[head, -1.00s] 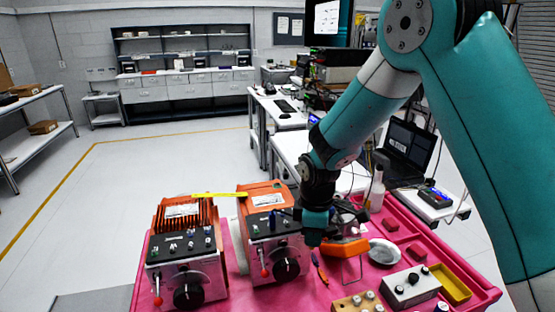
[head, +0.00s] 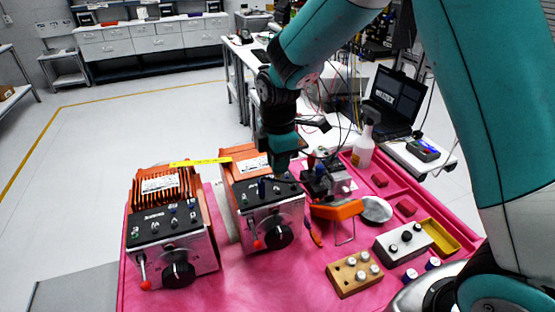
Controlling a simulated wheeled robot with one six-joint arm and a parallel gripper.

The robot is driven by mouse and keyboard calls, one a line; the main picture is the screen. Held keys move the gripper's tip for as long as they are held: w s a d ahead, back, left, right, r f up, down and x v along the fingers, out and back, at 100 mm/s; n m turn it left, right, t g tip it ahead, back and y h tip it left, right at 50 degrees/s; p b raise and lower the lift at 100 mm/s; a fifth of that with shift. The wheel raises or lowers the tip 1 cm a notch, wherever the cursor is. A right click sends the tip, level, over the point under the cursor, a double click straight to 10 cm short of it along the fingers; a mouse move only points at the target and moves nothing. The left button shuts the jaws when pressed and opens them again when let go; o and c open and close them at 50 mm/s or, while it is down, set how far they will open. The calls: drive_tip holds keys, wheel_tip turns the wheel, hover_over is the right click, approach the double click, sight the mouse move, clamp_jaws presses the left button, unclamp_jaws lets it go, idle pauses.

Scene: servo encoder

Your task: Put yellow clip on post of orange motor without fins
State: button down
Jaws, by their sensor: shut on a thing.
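The orange motor without fins (head: 244,155) stands right of the finned orange motor (head: 160,182). Its dark front panel carries small posts, among them a blue post (head: 261,187). My gripper (head: 284,168) points down over the right rear part of the finless motor and hides part of it. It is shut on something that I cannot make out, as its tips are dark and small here. I cannot pick out a yellow clip for certain. A thin yellow strip (head: 200,162) lies across the gap between the two motors' tops.
On the pink mat (head: 290,290) right of the motors are an orange stand (head: 337,210), a round metal dish (head: 376,209), a wooden block with knobs (head: 354,273), a grey knob box (head: 402,242) and a yellow tray (head: 439,238). A spray bottle (head: 364,145) stands behind.

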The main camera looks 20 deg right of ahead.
sight(278, 189)
drive_tip(key=shift+f+b, duration=1.4)
drive_tip(key=shift+f, duration=0.9)
drive_tip(key=shift+f, duration=0.15)
idle(0.6)
drive_tip(key=c, duration=1)
unclamp_jaws()
wheel_tip(278, 189, up, 7)
drive_tip(key=p, duration=0.6)
